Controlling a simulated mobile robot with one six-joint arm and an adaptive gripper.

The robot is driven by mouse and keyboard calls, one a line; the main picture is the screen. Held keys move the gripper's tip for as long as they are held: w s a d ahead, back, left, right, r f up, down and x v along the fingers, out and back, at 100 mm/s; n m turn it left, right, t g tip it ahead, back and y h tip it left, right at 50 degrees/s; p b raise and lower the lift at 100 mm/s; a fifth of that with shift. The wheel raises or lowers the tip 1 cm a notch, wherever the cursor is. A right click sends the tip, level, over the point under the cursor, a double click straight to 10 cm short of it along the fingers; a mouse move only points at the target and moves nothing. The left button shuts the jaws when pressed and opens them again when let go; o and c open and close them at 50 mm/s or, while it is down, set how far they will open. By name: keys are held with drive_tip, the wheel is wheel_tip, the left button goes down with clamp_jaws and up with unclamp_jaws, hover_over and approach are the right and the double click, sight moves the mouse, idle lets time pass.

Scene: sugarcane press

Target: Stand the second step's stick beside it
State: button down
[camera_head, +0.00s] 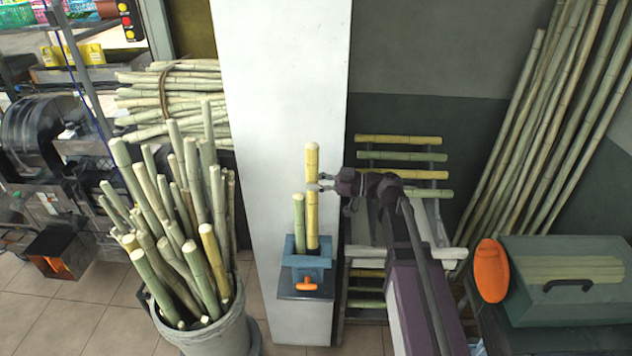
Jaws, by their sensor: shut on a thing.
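A tall yellow stick (312,212) stands upright at the blue holder (306,262) in front of the white pillar. A shorter green stick (299,226) stands upright just to its left in the same holder. My gripper (319,182) reaches in from the right and is shut on the yellow stick's upper part. The yellow stick's lower end is hidden by the holder's front, so I cannot tell if it rests on the bottom. The holder has an orange handle (306,284) at its front.
A stepped rack (447,252) right of the pillar carries yellow and green sticks crosswise. A grey bin (222,335) full of canes stands at left. A green toolbox (565,303) and an orange disc (491,270) are at right. Long canes (520,130) lean against the back wall.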

sight(316, 214)
drive_tip(key=shift+f+b, duration=5.5)
drive_tip(key=shift+f, duration=0.15)
drive_tip(key=shift+c, duration=1)
unclamp_jaws()
drive_tip(key=shift+o, duration=1)
drive_tip(key=shift+d, duration=0.15)
drive_tip(key=d, duration=0.6)
drive_tip(key=shift+s+d, duration=0.35)
